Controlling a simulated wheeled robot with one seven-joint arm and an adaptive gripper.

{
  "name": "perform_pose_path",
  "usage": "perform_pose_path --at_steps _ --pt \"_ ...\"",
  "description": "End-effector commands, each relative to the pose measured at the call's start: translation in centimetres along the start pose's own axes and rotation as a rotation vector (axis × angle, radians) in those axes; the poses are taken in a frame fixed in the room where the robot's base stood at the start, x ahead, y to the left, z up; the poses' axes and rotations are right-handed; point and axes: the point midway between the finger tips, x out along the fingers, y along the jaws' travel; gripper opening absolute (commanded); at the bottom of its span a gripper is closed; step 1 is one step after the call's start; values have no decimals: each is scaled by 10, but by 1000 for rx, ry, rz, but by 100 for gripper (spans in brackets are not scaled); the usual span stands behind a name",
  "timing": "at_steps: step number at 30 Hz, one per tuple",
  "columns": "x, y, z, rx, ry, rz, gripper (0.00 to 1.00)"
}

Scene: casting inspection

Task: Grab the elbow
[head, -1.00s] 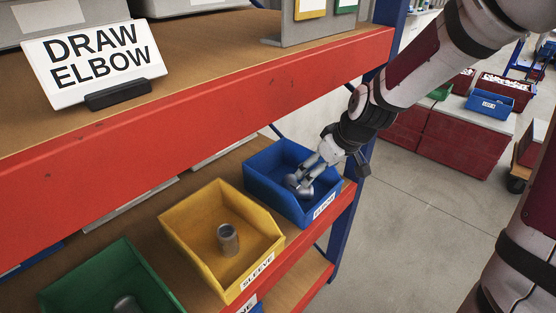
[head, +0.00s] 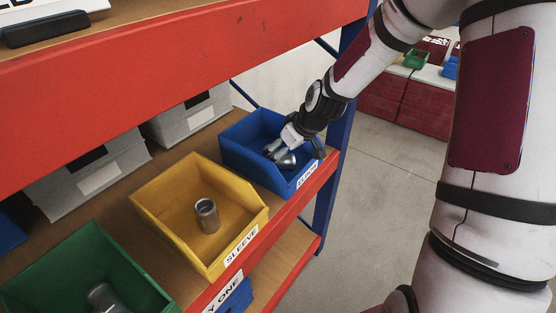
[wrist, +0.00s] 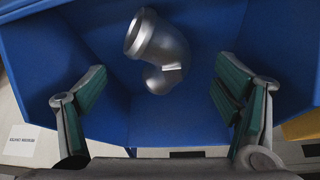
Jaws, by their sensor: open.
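The elbow (wrist: 160,52) is a grey metal bent pipe lying in the blue bin (wrist: 195,130). In the wrist view it sits ahead of and between my open fingers, with clear space on both sides of it. My gripper (wrist: 160,100) has green-padded fingers spread wide and holds nothing. In the head view my gripper (head: 281,150) reaches down into the blue bin (head: 240,165), labelled ELBOW. There the elbow (head: 285,160) shows beside the fingers and is partly hidden by them.
A yellow bin (head: 165,235) labelled SLEEVE holds a grey sleeve (head: 207,215). A green bin (head: 65,265) with a metal part (head: 104,298) stands at lower left. The red shelf beam (head: 180,60) runs above the bins. A blue post (head: 335,165) stands right of the blue bin.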

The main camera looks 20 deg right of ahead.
Motion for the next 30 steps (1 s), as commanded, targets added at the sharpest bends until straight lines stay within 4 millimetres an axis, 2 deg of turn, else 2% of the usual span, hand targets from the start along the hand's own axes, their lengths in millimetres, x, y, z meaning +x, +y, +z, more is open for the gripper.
perform_pose_path --at_steps 1,6,10,16,17,27,30 --pt "11 -1 -2 -2 0 -2 83" --pt "32 0 -4 -1 -1 0 83" --pt "39 0 -4 -2 0 1 83" --pt "38 1 -4 -2 0 1 83" --pt "38 1 -4 -2 0 1 78" --pt "38 1 -4 -1 -1 2 1" --pt "38 1 -5 -2 1 2 0"
